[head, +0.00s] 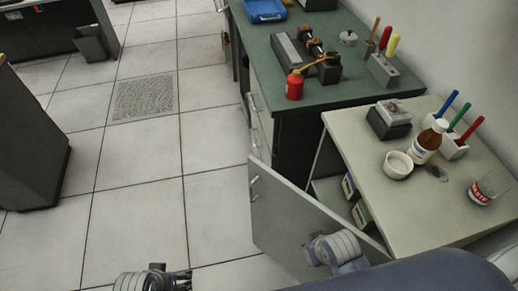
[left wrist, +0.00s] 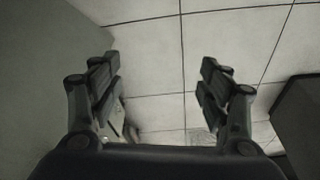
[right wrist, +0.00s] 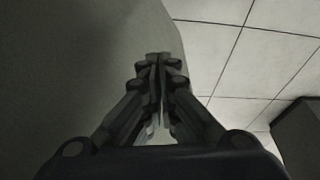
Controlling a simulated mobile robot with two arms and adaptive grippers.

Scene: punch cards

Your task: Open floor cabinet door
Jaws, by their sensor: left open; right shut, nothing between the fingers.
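The pale grey floor cabinet (head: 450,235) stands at the right in the head view. Its door (head: 285,215) stands partly open, with a gap showing the inside, and a small handle (head: 254,184) near its free edge. My left gripper (head: 172,278) is at the bottom edge of the head view, apart from the door. In the left wrist view its fingers (left wrist: 160,85) are spread and empty, with a grey surface at the left. My right arm is in front of the door's outer face. The right gripper's fingers (right wrist: 158,65) are closed together, empty, beside a grey panel.
Boxes (head: 361,214) stand inside the cabinet. A brown bottle (head: 427,142), white bowl (head: 397,165) and glass (head: 486,189) are on its top. A green-topped bench (head: 270,45) adjoins it. The tiled floor (head: 150,190) to the left is clear, with a dark cabinet (head: 30,150) farther left.

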